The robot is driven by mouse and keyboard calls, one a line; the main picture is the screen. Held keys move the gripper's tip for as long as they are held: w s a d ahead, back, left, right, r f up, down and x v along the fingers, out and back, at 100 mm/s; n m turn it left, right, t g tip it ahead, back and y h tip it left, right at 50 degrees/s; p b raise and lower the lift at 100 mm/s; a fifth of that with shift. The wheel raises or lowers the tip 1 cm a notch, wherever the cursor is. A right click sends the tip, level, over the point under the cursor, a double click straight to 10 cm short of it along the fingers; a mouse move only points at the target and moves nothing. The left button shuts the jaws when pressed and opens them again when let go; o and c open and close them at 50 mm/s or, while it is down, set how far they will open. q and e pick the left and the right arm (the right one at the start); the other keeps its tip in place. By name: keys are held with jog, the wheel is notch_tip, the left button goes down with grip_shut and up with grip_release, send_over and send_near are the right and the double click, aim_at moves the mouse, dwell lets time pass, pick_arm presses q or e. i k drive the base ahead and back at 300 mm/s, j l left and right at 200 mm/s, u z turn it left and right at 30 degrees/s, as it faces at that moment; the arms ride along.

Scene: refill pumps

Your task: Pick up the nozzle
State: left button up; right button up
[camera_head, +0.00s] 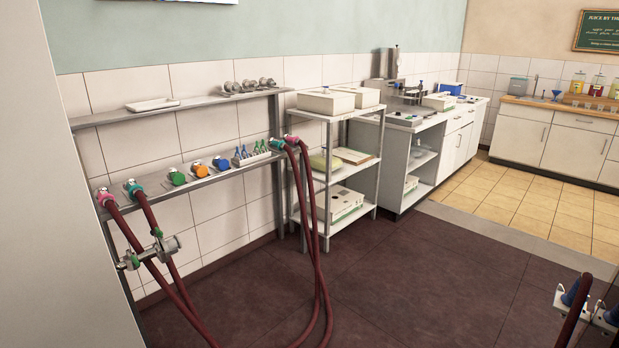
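Several small blue and green pointed pieces, which look like nozzles, stand in a white rack (251,158) on the lower wall shelf. Green (177,177), orange (200,170) and blue (221,163) fittings sit in a row left of it. Dark red hoses (318,215) hang from couplings at both ends of this shelf. At the bottom right edge, blue cone-shaped pieces (570,294) sit in grey metal holders beside another dark red hose (577,318), partly cut off. I cannot tell which piece is the task's nozzle. Neither of my grippers shows.
A metal valve assembly (152,251) is at the left hoses. The upper shelf (185,105) holds a white tray and metal parts. A white shelf unit (334,180) with boxes and a white counter (405,125) stand farther right. The dark floor (430,275) is open mid-view.

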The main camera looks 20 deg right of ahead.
aim_at(575, 299)
jog(key=i+z, duration=0.35)
jog(key=i+j+z, duration=0.15)
jog(key=z, duration=0.25)
jog(key=i+j+z, duration=0.35)
jog(key=i+l, duration=0.05)
